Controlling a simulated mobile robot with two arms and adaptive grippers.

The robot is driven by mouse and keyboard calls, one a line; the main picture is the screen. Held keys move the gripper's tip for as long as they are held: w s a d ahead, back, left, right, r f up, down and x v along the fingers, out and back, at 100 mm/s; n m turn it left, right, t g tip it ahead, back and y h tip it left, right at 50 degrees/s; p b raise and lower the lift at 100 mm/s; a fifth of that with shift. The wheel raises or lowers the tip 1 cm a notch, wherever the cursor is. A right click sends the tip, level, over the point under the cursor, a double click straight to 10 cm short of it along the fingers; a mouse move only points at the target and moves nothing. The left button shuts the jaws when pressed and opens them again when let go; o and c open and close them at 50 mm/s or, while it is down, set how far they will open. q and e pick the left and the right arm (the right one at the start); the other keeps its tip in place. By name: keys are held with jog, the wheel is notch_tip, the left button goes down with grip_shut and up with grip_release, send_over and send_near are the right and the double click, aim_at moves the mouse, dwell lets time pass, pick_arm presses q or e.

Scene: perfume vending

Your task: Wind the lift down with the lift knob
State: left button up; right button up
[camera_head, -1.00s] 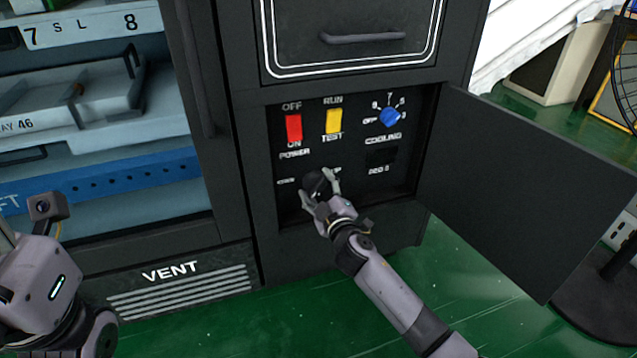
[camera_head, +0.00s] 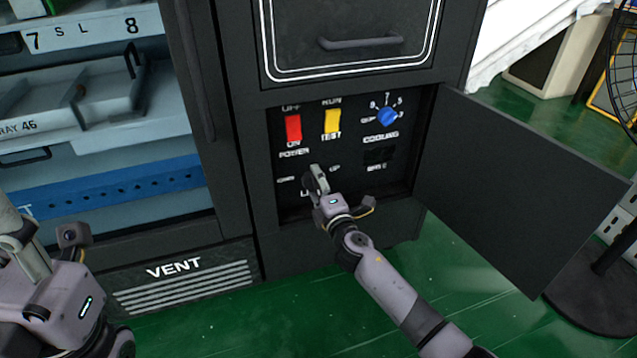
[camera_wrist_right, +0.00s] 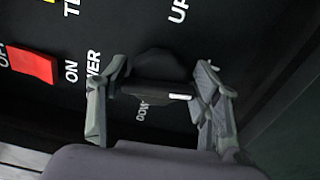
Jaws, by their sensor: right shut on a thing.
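The lift knob (camera_wrist_right: 160,90) is black with a white mark, and it sits between my right gripper's (camera_wrist_right: 160,92) fingers in the right wrist view. The fingers touch its two sides, so the gripper is shut on it. In the head view, my right gripper (camera_head: 316,180) is at the lower left of the control panel and mostly hides the knob. The labels UP and DOWN show around it in the wrist view. The lift, a blue band with holes (camera_head: 120,195), is low in the cabinet. My left gripper (camera_head: 22,245) is partly cut off at the left edge; its jaws are unclear.
The panel holds a red power switch (camera_head: 293,129), a yellow run/test switch (camera_head: 332,121) and a blue cooling knob (camera_head: 387,117). Its open black door (camera_head: 520,190) stands to the right of my right arm. A drawer handle (camera_head: 362,43) is above. Green floor is clear in front.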

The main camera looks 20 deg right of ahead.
jog(key=shift+a+n, duration=0.1)
jog(key=shift+n, duration=0.2)
dwell(0.4)
jog(key=o, duration=1.2)
jog(key=shift+c, duration=0.2)
jog(key=shift+s, duration=0.15)
jog(key=s, duration=1.1)
jog(key=shift+s+d, duration=0.25)
jog(key=shift+s, duration=0.15)
